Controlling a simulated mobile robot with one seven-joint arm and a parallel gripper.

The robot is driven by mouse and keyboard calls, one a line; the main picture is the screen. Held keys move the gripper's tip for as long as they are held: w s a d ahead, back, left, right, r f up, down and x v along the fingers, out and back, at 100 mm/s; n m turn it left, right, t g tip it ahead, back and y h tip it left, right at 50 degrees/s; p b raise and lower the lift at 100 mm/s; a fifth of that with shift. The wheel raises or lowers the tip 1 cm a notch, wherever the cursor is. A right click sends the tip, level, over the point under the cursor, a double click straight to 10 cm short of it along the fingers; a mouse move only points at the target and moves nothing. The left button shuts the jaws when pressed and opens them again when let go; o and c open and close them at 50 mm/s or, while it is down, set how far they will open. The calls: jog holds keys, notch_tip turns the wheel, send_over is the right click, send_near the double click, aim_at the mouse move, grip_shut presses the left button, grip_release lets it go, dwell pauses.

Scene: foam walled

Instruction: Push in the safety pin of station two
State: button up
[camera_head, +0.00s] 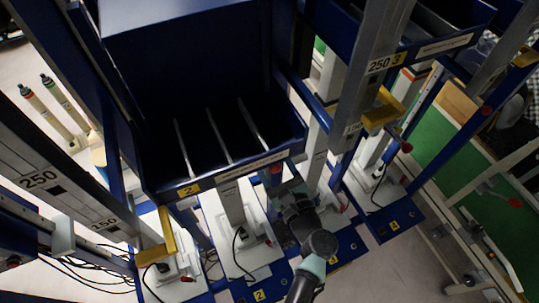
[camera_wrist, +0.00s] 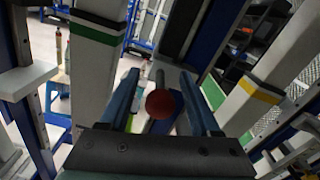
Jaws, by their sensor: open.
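The safety pin (camera_wrist: 160,103) shows in the wrist view as a red ball knob on a grey rod, between the two fingers of my gripper (camera_wrist: 158,76). The fingers stand apart on either side of it; I cannot tell whether either touches it. In the head view my gripper (camera_head: 283,187) is at the front right corner of the dark blue bin of station two (camera_head: 220,90), which carries a yellow label "2" (camera_head: 190,190). A small red spot (camera_head: 276,169) shows there by my gripper, partly hidden.
A grey post marked 250 (camera_head: 370,75) and a yellow bracket (camera_head: 383,110) of station three stand to the right. Another post (camera_head: 45,180) stands at the left. White bases with cables (camera_head: 235,235) are below. Pale posts (camera_wrist: 98,55) flank my gripper in the wrist view.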

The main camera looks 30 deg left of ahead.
jog(key=p+v, duration=0.3)
jog(key=v, duration=1)
